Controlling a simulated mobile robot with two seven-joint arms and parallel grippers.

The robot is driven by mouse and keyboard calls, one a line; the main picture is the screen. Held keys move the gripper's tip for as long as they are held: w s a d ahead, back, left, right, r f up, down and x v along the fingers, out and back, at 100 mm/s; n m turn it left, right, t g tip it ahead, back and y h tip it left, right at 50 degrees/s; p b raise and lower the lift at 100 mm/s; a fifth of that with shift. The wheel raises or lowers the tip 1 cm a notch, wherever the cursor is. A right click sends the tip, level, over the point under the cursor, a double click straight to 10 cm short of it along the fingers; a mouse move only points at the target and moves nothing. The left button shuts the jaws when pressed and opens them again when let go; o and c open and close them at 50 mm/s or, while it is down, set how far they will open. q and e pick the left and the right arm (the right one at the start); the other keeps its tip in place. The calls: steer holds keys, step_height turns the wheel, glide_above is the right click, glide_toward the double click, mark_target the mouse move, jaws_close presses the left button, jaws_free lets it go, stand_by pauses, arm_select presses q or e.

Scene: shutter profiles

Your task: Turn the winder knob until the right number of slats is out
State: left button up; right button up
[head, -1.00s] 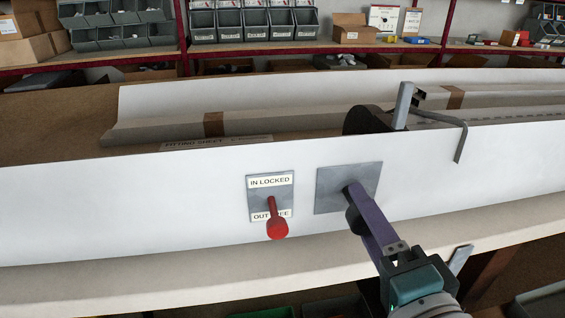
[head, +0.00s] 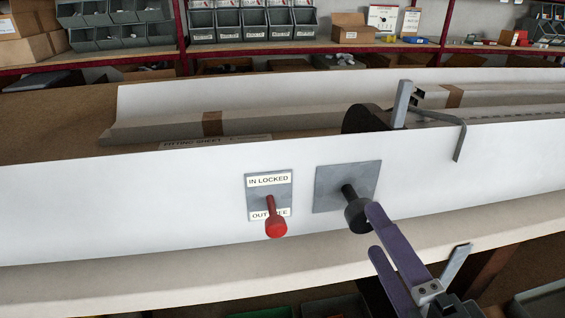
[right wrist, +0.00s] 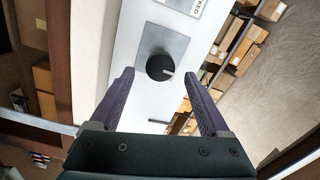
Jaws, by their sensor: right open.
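The black winder knob (head: 358,212) sticks out from a grey metal plate (head: 335,180) on the long white panel. In the right wrist view the round knob (right wrist: 160,67) with a pale mark shows between and beyond my fingers. My right gripper (head: 372,230) is open, its two purple fingers apart, just in front of the knob and at its lower right. The right gripper (right wrist: 160,85) is empty in the wrist view. To the left of the knob is a red-handled lever (head: 275,220) on a plate labelled IN LOCKED above and OUT, partly hidden, below. The lever points down.
The white panel (head: 120,205) runs along the bench. Behind it lie a fitting sheet (head: 215,142), a long wrapped profile and a dark round part (head: 367,119) with a grey bar. A bent grey rod (head: 460,140) hangs over the panel's top edge. Shelves with bins stand behind.

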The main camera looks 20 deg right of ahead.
steer(key=v, duration=0.5)
stand_by(0.3)
steer(key=w+a+r+n+g+y+p, duration=0.3)
steer(key=a+r+n+g+y+p, duration=0.25)
steer(key=a+n+y, duration=0.5)
steer(key=s+d+r+n+g+h+p, duration=0.4)
steer(key=s+d+n+g+h+p, duration=0.2)
steer(key=s+d+n+g, duration=0.25)
step_height(320, 180, up, 37)
steer(key=s+p, duration=0.1)
steer(key=p, duration=3.6)
steer(key=shift+d+n+p, duration=0.4)
steer(key=shift+d, duration=0.05)
